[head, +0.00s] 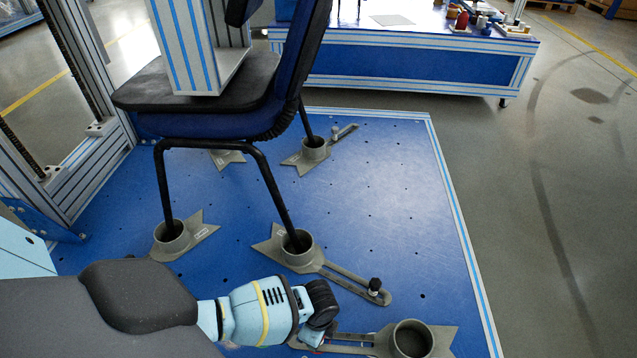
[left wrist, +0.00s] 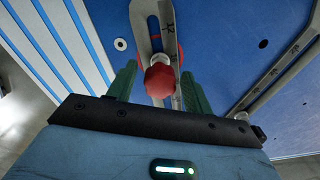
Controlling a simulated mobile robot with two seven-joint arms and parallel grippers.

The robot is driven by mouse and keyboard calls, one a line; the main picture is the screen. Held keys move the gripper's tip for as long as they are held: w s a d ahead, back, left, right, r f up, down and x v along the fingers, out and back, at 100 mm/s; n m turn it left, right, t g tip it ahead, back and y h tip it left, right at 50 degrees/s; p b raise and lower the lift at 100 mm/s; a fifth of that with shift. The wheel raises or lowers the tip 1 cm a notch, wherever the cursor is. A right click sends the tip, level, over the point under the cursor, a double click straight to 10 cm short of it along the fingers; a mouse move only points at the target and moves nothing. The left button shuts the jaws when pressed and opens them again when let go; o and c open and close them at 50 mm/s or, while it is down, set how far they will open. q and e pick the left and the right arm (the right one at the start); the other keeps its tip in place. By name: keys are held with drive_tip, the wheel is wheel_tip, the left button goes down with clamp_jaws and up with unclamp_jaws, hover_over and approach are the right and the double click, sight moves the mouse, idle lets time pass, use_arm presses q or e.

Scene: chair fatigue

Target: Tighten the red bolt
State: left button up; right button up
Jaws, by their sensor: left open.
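The red bolt (left wrist: 160,80) shows in the left wrist view, with a faceted red head and a pale collar, on a grey slotted bracket (left wrist: 144,18). My left gripper (left wrist: 158,70) is open, with one green finger on each side of the bolt head. A small gap shows beside each finger, and no grip is visible. In the head view my left gripper (head: 318,330) is low over the slotted arm of an empty cup-shaped holder (head: 440,340). There the bolt is mostly hidden behind the gripper. My right gripper is not in view.
A blue chair (head: 215,123) stands with its legs in grey holders on the blue platform (head: 385,180). A black-knobbed bolt (head: 375,286) sits on a neighbouring slotted arm (head: 345,284). A blue table (head: 400,64) with small items stands behind. The platform's right side is mostly clear.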

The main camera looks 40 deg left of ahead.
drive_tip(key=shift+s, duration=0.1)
use_arm(q)
drive_tip(key=c, duration=0.9)
drive_tip(key=m, duration=0.3)
drive_tip(key=shift+c, duration=0.2)
drive_tip(key=shift+m, duration=0.5)
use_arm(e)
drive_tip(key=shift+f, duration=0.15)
use_arm(q)
drive_tip(key=m, duration=0.3)
drive_tip(key=shift+m+b, duration=0.3)
drive_tip(key=shift+b, duration=0.05)
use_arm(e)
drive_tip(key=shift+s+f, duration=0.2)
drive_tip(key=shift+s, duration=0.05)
